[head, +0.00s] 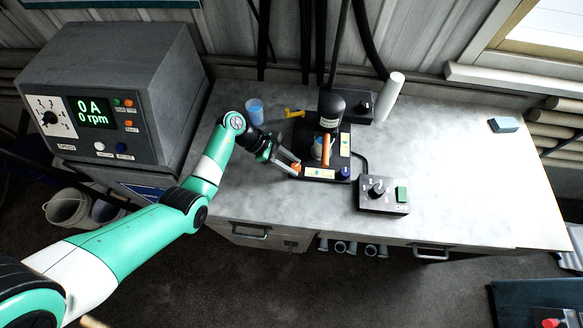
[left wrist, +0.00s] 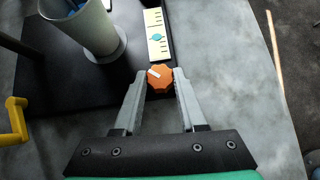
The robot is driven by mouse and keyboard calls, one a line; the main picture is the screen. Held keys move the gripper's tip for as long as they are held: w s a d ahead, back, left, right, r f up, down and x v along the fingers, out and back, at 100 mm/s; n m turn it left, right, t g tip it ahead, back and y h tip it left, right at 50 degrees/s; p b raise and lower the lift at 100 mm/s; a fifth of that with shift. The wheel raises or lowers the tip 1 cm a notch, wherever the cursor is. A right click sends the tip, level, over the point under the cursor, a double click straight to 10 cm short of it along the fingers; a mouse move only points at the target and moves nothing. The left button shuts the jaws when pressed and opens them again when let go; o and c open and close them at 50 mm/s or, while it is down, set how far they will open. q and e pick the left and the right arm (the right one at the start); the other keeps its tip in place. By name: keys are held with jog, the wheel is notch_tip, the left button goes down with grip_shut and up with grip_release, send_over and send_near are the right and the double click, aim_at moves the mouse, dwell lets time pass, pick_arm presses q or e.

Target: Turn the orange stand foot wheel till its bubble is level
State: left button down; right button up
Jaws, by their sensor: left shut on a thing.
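The orange foot wheel (left wrist: 160,79) sits at the edge of the black stand base, with a white mark on its top. In the head view the wheel (head: 296,168) shows at the base's front left corner. My left gripper (left wrist: 159,77) is shut on the wheel, one finger on each side of it. It also shows in the head view (head: 294,165), reaching in from the left. A pale bubble level (left wrist: 157,38) with a blue-green bubble near its middle lies on the base just beyond the wheel. My right gripper is not in view.
On the stand (head: 341,165) are a blue knob (head: 344,173) and a black upright motor (head: 331,106). The right of the bench is mostly clear.

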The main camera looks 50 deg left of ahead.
pick_arm(q)
jog(key=shift+m+g+h+b, duration=0.4)
jog(key=shift+m+g+b, duration=0.2)
jog(key=shift+m+b, duration=0.45)
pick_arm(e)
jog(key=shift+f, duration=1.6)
pick_arm(q)
jog(key=shift+c, duration=2.3)
grip_release()
jog(key=shift+w, duration=0.1)
jog(key=shift+a, duration=0.1)
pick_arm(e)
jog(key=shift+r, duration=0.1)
pick_arm(q)
jog(key=shift+a+r, duration=0.2)
jog(key=shift+r, duration=0.15)
jog(key=p+v, duration=0.1)
jog(key=v, duration=0.9)
jog(key=shift+s+a+r+p, duration=0.2)
jog(key=shift+s+r+p, duration=0.05)
jog(key=shift+s+p, duration=0.05)
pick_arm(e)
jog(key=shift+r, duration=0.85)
